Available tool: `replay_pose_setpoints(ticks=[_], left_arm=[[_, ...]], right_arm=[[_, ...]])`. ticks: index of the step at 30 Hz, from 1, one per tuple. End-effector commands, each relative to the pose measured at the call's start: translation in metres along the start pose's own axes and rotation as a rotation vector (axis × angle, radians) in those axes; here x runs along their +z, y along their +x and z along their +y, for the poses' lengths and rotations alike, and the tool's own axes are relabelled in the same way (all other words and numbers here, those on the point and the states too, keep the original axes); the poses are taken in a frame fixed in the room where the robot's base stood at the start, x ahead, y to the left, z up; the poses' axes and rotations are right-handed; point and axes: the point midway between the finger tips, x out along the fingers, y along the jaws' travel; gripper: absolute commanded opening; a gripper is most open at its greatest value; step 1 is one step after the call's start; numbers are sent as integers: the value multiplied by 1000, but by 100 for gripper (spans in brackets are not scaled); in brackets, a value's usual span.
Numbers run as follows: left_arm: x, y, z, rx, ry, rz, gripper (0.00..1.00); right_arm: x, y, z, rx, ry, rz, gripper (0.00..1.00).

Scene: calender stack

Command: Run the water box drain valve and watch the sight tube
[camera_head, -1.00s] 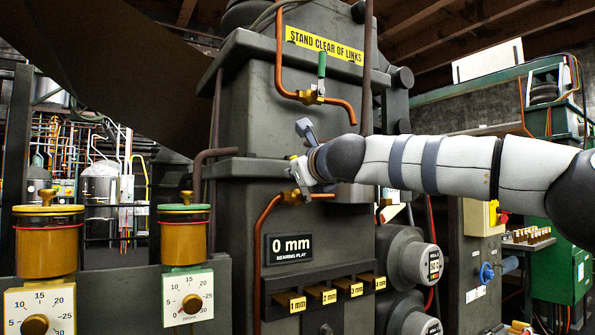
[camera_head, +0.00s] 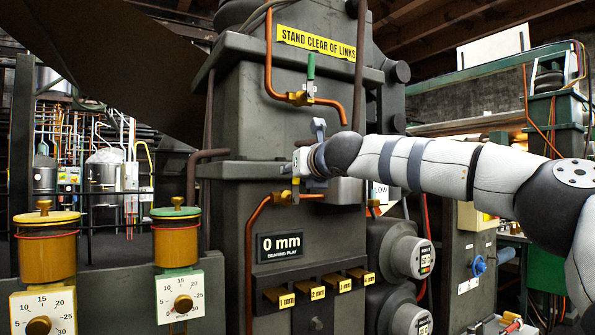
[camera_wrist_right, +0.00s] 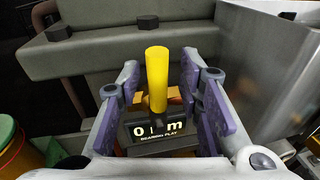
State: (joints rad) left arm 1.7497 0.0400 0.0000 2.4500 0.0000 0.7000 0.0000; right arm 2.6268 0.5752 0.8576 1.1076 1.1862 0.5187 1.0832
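A brass valve (camera_head: 283,198) sits on the lower copper pipe on the grey machine housing, close by my right gripper (camera_head: 298,164). In the right wrist view a yellow valve handle (camera_wrist_right: 157,80) stands upright between the purple fingers of this gripper (camera_wrist_right: 160,66). The fingers are open, with a gap on each side of the handle. A second brass valve with a green handle (camera_head: 310,67) sits on the upper copper pipe. I cannot make out a sight tube. My left gripper is not in view.
A "0 mm bearing play" sign (camera_head: 279,246) and a row of yellow-labelled blocks (camera_head: 318,291) are below the gripper. Round gauges (camera_head: 409,257) jut out to the right. Two amber oil pots (camera_head: 177,238) stand at the left.

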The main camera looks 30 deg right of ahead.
Motion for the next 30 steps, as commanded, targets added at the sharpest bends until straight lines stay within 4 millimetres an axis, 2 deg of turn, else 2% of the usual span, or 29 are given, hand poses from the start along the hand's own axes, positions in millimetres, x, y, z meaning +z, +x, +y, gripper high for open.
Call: replay_pose_setpoints(ticks=[7, 9, 11, 18, 21, 25, 30], left_arm=[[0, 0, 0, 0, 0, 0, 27], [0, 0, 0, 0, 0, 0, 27], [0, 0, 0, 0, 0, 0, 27], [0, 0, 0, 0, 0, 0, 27], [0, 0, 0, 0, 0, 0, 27], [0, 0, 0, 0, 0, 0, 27], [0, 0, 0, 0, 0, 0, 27]], right_arm=[[0, -1, 0, 1, -3, 1, 34], [1, -6, 0, 2, -3, 0, 34], [0, -16, 0, 2, -3, 1, 34], [1, -80, 0, 3, -1, -4, 34], [1, -101, 0, 3, 0, -3, 34], [0, -116, 0, 1, -1, 0, 34], [0, -121, 0, 0, -1, 0, 34]])
